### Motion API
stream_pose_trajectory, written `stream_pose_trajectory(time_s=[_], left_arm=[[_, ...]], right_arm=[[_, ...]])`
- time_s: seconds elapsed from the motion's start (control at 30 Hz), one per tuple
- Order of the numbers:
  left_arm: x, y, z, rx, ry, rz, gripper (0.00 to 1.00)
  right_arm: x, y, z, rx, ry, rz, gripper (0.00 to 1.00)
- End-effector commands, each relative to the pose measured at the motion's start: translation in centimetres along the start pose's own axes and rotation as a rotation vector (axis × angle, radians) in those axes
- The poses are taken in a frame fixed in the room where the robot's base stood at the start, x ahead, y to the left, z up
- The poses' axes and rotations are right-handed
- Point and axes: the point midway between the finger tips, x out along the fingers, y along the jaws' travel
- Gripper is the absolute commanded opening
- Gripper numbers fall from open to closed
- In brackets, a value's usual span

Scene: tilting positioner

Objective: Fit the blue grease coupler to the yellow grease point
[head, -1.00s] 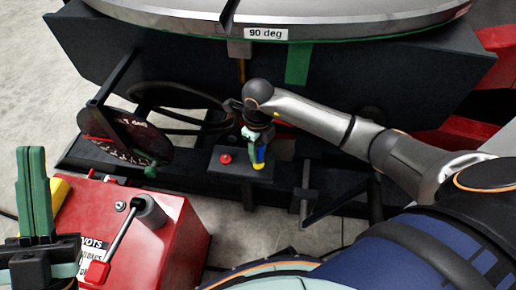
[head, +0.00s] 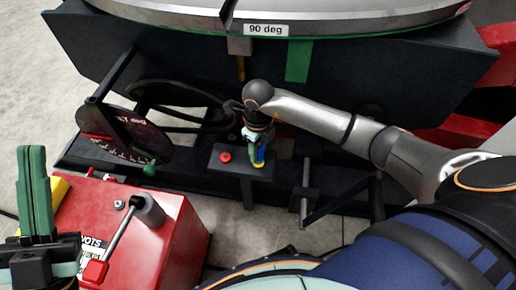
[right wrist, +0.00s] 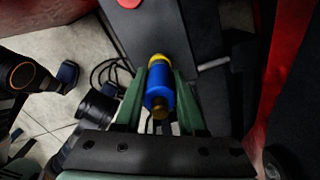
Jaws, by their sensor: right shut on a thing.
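The blue grease coupler (right wrist: 158,88) sits between the green fingers of my right gripper (right wrist: 160,95), which is shut on it. Its far end meets the yellow grease point (right wrist: 159,59) in the right wrist view; I cannot tell whether it is seated. In the head view my right gripper (head: 256,150) points down at the dark bracket, and the blue coupler (head: 261,157) shows only in part. My left gripper (head: 35,190) is at the lower left, its green fingers together and empty, away from the coupler.
A dark plate with a red button (head: 225,156) lies just left of my right gripper. A handwheel (head: 175,105) and tilt dial (head: 120,137) stand further left. The red box (head: 180,225) with a lever is beside my left gripper. The turntable (head: 330,18) is above.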

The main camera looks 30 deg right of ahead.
Motion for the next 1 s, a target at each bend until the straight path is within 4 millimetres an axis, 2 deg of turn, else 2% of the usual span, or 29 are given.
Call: stream_pose_trajectory(time_s=[0.4,0.7,0.73,1.0], left_arm=[[-0.55,0.29,0.57,0.000,0.000,0.000,0.00],[-0.56,0.29,0.57,0.000,0.000,0.000,0.00],[-0.56,0.28,0.57,0.000,0.000,0.000,0.00],[-0.56,0.28,0.57,0.000,0.000,0.000,0.00]], right_arm=[[1.08,-0.05,0.05,0.001,-0.002,0.000,0.00],[1.16,-0.03,0.02,0.001,-0.001,0.000,0.00],[1.17,-0.03,0.02,0.001,-0.001,0.000,0.41],[1.17,-0.02,0.01,0.001,-0.001,0.000,0.72]])
